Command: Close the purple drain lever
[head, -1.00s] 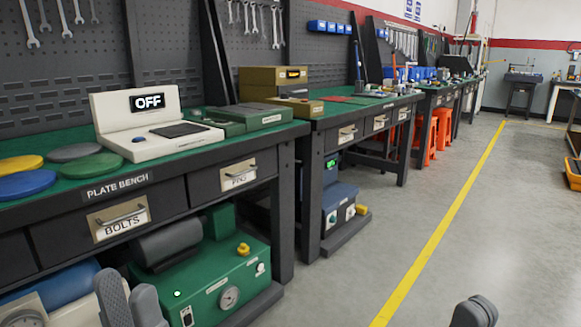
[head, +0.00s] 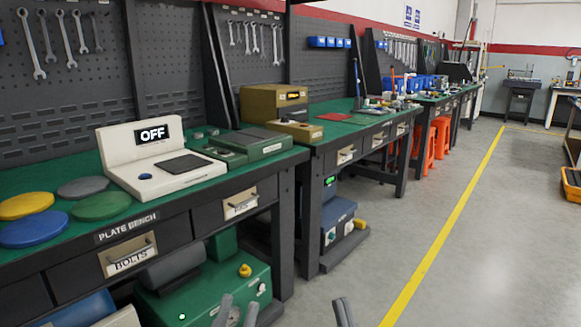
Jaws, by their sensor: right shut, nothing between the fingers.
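I cannot make out a purple drain lever in the head view. My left gripper (head: 236,312) shows at the bottom edge, in front of the green machine under the plate bench. Its two grey fingertips stand apart with nothing visible between them, so it looks open. My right gripper (head: 343,312) is at the bottom edge further right, over the grey floor. Its fingers are shut together and empty. The rest of both grippers is cut off by the frame.
The plate bench (head: 75,253) holds coloured discs and a white device (head: 160,163) reading OFF. The green machine (head: 215,288) with a yellow knob (head: 245,270) stands below. A blue-grey unit (head: 338,215) sits under the second bench.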

